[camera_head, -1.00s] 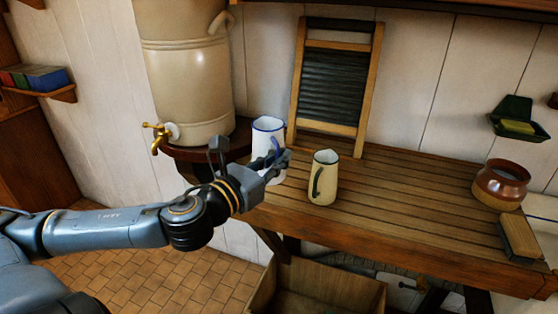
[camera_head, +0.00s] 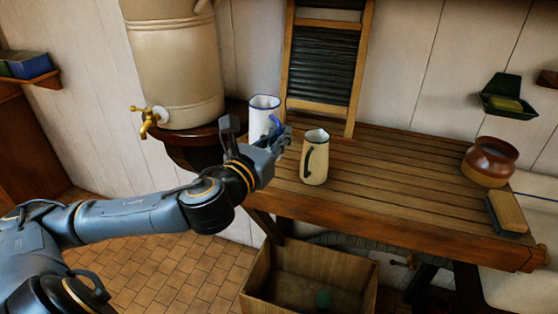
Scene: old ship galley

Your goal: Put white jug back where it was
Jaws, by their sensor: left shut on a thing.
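The white jug (camera_head: 264,113) has a blue rim and a blue handle. It is upright at the left end of the slatted wooden table (camera_head: 400,178), beside the round dark stand. My left gripper (camera_head: 280,136) is shut on the white jug at its handle side; its fingers hide part of the jug's lower body. I cannot tell whether the jug's base touches the table. A cream jug (camera_head: 316,160) with a dark handle stands on the table just right of my gripper. My right gripper is not in view.
A large beige urn (camera_head: 178,65) with a brass tap (camera_head: 146,122) stands on the dark stand (camera_head: 190,137). A washboard (camera_head: 325,60) leans on the wall behind the jugs. A brown pot (camera_head: 489,161) and a brush (camera_head: 507,214) are at the right. A wooden crate (camera_head: 252,292) is below.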

